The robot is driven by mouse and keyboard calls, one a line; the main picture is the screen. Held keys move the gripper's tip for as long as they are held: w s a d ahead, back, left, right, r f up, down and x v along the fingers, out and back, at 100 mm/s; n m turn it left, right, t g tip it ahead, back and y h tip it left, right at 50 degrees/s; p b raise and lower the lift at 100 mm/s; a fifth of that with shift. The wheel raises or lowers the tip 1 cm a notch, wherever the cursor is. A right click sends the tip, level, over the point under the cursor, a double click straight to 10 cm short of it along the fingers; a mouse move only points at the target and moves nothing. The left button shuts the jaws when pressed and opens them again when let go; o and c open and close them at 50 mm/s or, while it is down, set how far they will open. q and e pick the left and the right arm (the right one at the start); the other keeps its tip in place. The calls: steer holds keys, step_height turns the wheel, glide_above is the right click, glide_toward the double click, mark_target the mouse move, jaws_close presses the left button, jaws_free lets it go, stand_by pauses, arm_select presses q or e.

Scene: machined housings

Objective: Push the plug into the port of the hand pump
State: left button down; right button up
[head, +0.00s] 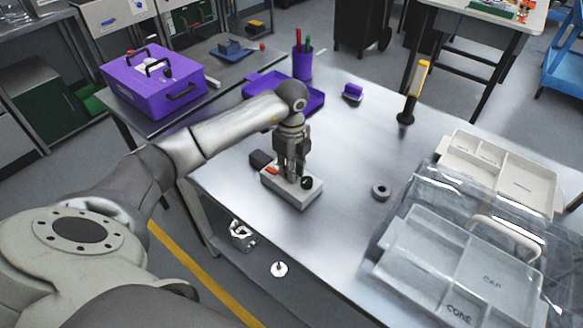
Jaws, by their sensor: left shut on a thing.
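A pale block-shaped body (290,194), which looks like the hand pump, lies on the metal table (340,150). It has a dark block (260,159) at its far left end, an orange part (272,170) and a dark round part (307,183) on top. My left gripper (294,178) points down over the middle of this body, its fingers shut. What it holds, likely the plug, is small and hidden by the fingers; I cannot tell whether it is in the port. My right gripper is out of view.
A dark ring (381,192) lies to the right. A yellow-handled tool (415,85) stands upright behind it. Pale compartment trays (450,270) and a clear cover fill the table's right side. A purple tray (312,101) and pen cup (302,66) stand behind my arm. The middle is clear.

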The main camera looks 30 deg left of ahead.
arm_select(q)
steer(key=shift+f, duration=0.3)
steer(key=c, duration=1.3)
jaws_free()
steer(key=shift+r, duration=0.1)
step_height(320, 180, up, 12)
steer(key=shift+f, duration=0.1)
